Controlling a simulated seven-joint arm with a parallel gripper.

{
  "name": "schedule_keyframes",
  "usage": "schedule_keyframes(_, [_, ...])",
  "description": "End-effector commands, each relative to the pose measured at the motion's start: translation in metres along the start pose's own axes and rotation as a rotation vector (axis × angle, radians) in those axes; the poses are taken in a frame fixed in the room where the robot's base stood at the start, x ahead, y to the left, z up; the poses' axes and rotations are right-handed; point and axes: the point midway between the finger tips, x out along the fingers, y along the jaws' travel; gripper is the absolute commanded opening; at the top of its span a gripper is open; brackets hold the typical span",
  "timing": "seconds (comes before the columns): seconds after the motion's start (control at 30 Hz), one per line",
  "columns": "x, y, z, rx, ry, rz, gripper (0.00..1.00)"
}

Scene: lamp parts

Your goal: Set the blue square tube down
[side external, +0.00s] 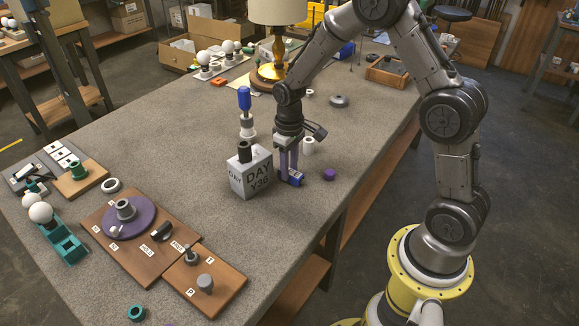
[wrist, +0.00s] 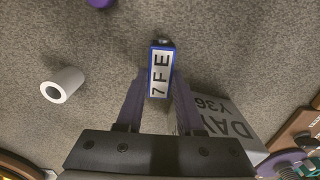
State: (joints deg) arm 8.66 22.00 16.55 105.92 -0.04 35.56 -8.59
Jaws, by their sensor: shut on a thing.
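The blue square tube (side external: 295,179) is at the lower end of my gripper (side external: 287,177), near the table top. In the wrist view the tube (wrist: 161,71) shows a white label reading 7FE, with a blue rim and a dark end. My gripper's purple fingers (wrist: 160,93) are shut on it from both sides. I cannot tell whether the tube touches the table. Part of it is hidden between the fingers.
A grey-white DAY Y36 box (side external: 252,178) stands close to the left of my gripper. A white hollow cylinder (side external: 309,146) stands behind, and a purple piece (side external: 330,174) lies to the right.

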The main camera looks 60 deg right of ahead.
Motion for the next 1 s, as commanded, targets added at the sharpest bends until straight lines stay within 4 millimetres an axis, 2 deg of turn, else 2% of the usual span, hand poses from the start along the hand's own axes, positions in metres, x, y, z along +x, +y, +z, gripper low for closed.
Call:
schedule_keyframes(0.33, [0.003,0.000,0.000,0.000,0.000,0.000,0.00])
schedule_keyframes(0.37, [0.003,0.000,0.000,0.000,0.000,0.000,0.38])
schedule_keyframes(0.5, [0.003,0.000,0.000,0.000,0.000,0.000,0.63])
schedule_keyframes(0.53, [0.003,0.000,0.000,0.000,0.000,0.000,0.66])
schedule_keyframes(0.83, [0.001,0.000,0.000,0.000,0.001,0.000,0.66])
schedule_keyframes(1.0, [-0.015,0.000,-0.001,0.000,0.005,0.001,0.66])
